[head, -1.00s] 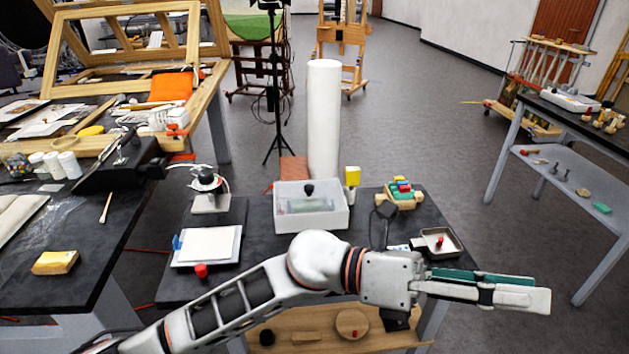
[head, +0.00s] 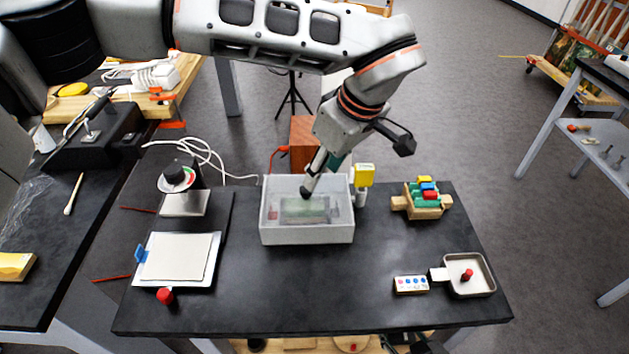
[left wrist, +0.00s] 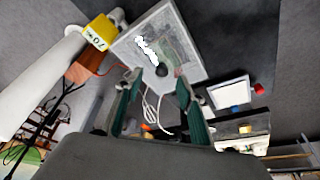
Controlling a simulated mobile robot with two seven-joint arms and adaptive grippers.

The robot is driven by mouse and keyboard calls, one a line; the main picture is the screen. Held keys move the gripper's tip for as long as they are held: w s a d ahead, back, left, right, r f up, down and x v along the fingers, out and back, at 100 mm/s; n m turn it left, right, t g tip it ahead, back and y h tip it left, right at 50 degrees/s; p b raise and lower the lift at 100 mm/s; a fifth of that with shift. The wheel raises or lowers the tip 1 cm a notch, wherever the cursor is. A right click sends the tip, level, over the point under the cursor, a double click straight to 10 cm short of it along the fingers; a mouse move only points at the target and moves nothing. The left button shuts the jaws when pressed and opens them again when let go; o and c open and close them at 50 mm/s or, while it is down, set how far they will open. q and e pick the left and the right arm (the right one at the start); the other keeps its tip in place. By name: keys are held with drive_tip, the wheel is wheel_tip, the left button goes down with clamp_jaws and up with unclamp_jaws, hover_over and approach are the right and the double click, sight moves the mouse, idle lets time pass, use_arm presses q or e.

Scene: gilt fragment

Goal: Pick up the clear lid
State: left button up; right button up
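The clear lid (head: 281,193) lies on top of a white box (head: 306,234) on the black table. It also shows in the left wrist view (left wrist: 184,48). Its round black knob (left wrist: 161,70) stands up from the middle of the lid. My left gripper (left wrist: 157,83) is open and empty, above the lid and pointing down at it. In the left wrist view the knob lies between the fingertips in the picture; I cannot tell whether they touch it. In the head view the fingers partly cover the lid. My right gripper is not in view.
A yellow-topped object (head: 364,175) stands close to the box's right side. A white pad (head: 178,258) and a dial device (head: 180,178) are at left. A wooden block rack (head: 424,201) and a metal tray (head: 469,276) are at right.

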sight(306, 194)
use_arm(q)
drive_tip(key=shift+a+r+p+x, duration=0.1)
drive_tip(key=shift+a+x, duration=0.15)
drive_tip(key=shift+x, duration=0.95)
drive_tip(key=shift+a+r+p+x, duration=0.1)
drive_tip(key=shift+a+x, duration=0.1)
drive_tip(key=shift+x, duration=1)
drive_tip(key=shift+a+p+x, duration=0.1)
drive_tip(key=shift+a+x, duration=0.15)
drive_tip(key=shift+x, duration=1)
drive_tip(key=shift+w, duration=0.2)
clamp_jaws()
